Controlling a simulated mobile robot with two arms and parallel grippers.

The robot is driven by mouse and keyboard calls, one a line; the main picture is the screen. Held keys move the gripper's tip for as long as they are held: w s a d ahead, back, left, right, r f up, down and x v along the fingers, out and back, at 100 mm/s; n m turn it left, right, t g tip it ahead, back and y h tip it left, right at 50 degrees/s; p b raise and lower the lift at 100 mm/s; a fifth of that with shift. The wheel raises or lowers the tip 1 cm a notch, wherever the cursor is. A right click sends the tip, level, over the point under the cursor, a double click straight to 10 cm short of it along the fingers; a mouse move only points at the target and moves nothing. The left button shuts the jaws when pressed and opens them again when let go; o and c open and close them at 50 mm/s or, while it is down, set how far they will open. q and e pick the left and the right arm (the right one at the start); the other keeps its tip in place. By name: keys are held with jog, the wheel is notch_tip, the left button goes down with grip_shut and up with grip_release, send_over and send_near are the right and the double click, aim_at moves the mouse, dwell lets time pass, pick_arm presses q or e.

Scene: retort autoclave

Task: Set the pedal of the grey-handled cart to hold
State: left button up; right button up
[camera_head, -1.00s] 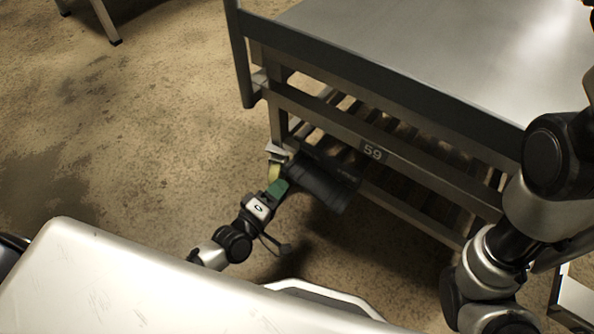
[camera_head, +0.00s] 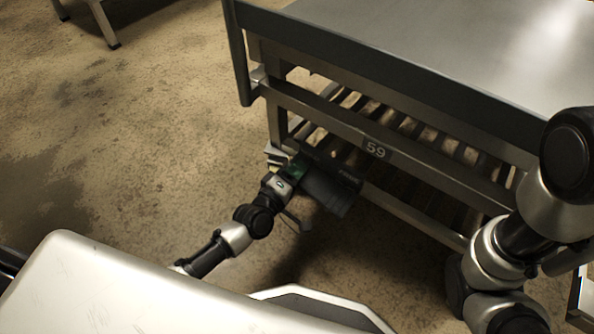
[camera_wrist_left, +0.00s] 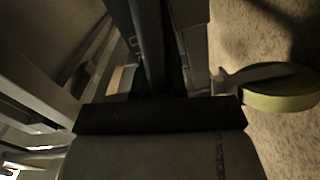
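The cart (camera_head: 400,62) has a flat metal top, a slatted lower shelf and a plate marked 59 (camera_head: 376,149). A dark grey upright bar (camera_head: 237,55), perhaps its handle, is at its left corner. My left gripper (camera_head: 335,187) is a dark shape low beside the cart's near left leg; its fingertips cannot be made out. Part of a caster (camera_head: 274,156) shows just left of it. In the left wrist view a yellow-green wheel (camera_wrist_left: 285,98) lies at the right, with a grey metal lever-like part (camera_wrist_left: 240,78), possibly the pedal, beside it. The pedal's setting is unclear. My right gripper is out of view.
Bare stained floor (camera_head: 140,130) lies open to the left. A metal leg (camera_head: 103,22) of other furniture stands at the top left. The cart's lower rail (camera_head: 415,218) runs close to my left gripper.

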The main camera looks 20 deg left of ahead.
pick_arm(q)
grip_shut()
jog(key=shift+a+f+n+b, duration=0.1)
jog(key=shift+f+n+b, duration=0.6)
jog(key=shift+n, duration=0.3)
jog(key=f+n+b, duration=0.1)
jog(key=n, duration=0.2)
jog(key=shift+f, duration=0.1)
jog(key=o, duration=0.6)
grip_release()
jog(key=shift+c, duration=0.2)
